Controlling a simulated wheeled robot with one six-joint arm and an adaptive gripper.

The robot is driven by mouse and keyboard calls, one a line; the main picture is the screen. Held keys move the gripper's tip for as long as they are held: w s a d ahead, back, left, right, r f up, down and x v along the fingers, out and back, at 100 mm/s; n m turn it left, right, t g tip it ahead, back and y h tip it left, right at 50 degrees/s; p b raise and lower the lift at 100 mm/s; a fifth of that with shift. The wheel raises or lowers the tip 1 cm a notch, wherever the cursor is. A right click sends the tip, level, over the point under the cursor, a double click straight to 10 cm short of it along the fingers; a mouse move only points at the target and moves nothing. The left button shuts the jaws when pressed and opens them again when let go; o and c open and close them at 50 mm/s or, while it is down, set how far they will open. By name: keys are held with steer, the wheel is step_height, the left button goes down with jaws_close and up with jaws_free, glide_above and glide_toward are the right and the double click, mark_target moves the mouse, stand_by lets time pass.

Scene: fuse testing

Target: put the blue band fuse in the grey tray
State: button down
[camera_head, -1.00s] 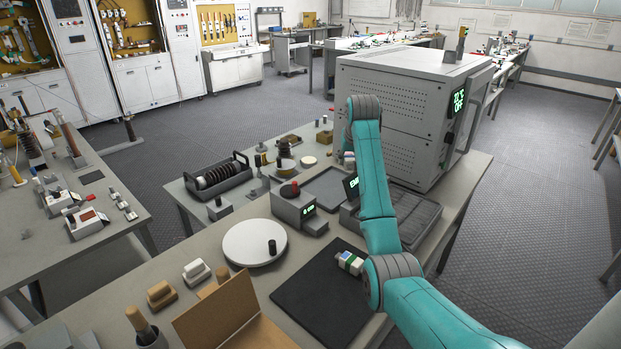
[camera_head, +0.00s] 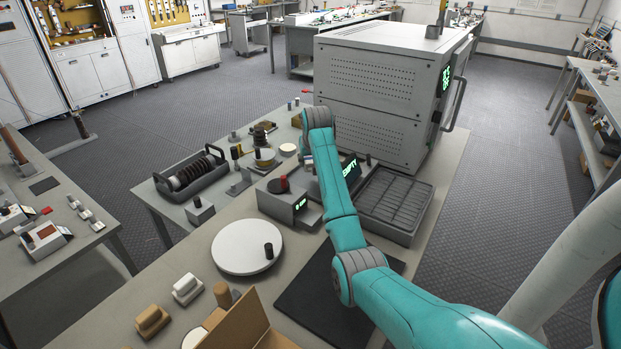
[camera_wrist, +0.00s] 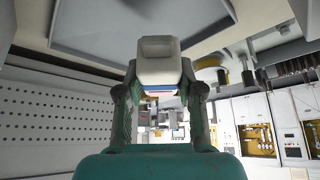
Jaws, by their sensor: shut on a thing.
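In the wrist view my gripper (camera_wrist: 158,82) is shut on the blue band fuse (camera_wrist: 158,58). The fuse has a pale, block-like end, and a thin blue band shows between the fingers. The grey tray (camera_wrist: 110,20), flat with a raised rim, fills the top of the wrist view, near the fuse. I cannot tell the gap between them. In the head view my arm hides the gripper, the held fuse and part of the tray.
A large grey oven (camera_head: 370,85) stands behind my arm. A dark mat (camera_head: 310,298) lies in front, partly covered by my arm.

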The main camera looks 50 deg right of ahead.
mark_target(308, 183)
step_height(308, 183, down, 7)
steer(key=shift+f, duration=0.2)
stand_by(0.4)
steer(key=c, duration=0.7)
jaws_free()
steer(key=shift+f, duration=0.1)
steer(key=v, duration=1.2)
